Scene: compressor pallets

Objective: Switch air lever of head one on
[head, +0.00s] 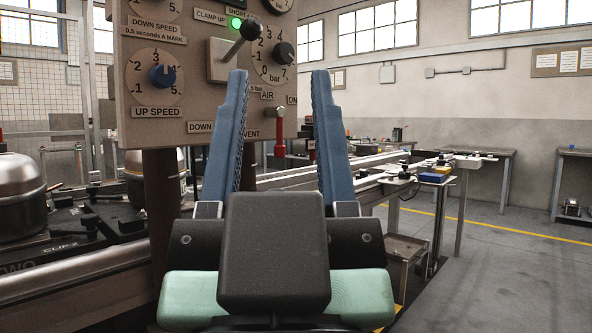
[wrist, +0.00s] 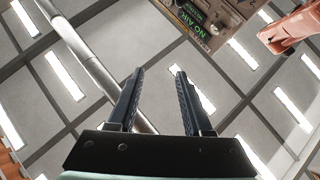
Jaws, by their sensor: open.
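The air lever (head: 280,137) is a red handle hanging straight down from a metal pivot on the grey-brown control panel (head: 186,55) in the head view. It sits under the AIR label, with the ON label to its upper right and the VENT label to its left. My gripper (head: 280,76) is open and points up, its two blue fingers spread wide. In the picture the lever shows between the fingers, beyond them; I see no contact. The wrist view shows the open fingers (wrist: 160,71) with nothing between them.
A black-knobbed clamp lever (head: 241,44), a lit green lamp, a pressure knob (head: 283,53) and a blue speed knob (head: 163,76) crowd the panel. A rail runs behind; floor at right is open. The wrist view shows ceiling and an orange part (wrist: 287,28).

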